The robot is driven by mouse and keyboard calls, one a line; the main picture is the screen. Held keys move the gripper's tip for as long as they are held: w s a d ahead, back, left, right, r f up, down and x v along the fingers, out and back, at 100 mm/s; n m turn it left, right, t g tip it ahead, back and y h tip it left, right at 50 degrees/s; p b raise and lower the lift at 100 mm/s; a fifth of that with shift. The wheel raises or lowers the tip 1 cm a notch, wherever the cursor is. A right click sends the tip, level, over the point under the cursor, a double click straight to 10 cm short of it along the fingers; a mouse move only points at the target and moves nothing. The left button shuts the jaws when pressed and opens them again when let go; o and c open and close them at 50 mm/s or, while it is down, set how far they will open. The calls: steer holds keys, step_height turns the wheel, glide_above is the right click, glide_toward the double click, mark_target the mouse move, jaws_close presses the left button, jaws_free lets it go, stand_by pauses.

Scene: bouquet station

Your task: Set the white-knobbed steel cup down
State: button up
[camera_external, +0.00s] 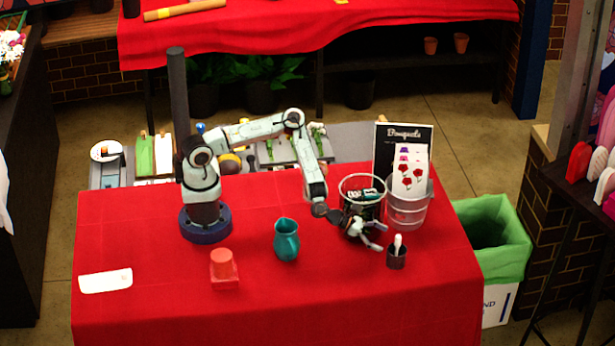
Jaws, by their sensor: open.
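The steel cup (397,258) is small and dark grey, with a white knob sticking up from its top. It stands upright on the red-covered table (330,290), towards the right. My gripper (381,238) is just left of the cup, with its fingers spread and pointing towards it. The fingers look open and empty, and a small gap seems to lie between them and the cup. Whether they touch it cannot be told from this one view.
A wire basket (362,181) and a clear bucket (407,212) with rose cards stand behind my gripper. The table front is clear. A green-lined bin (500,240) stands right.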

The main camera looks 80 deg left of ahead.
step_height(320, 180, up, 5)
steer(key=shift+f, duration=0.1)
stand_by(0.5)
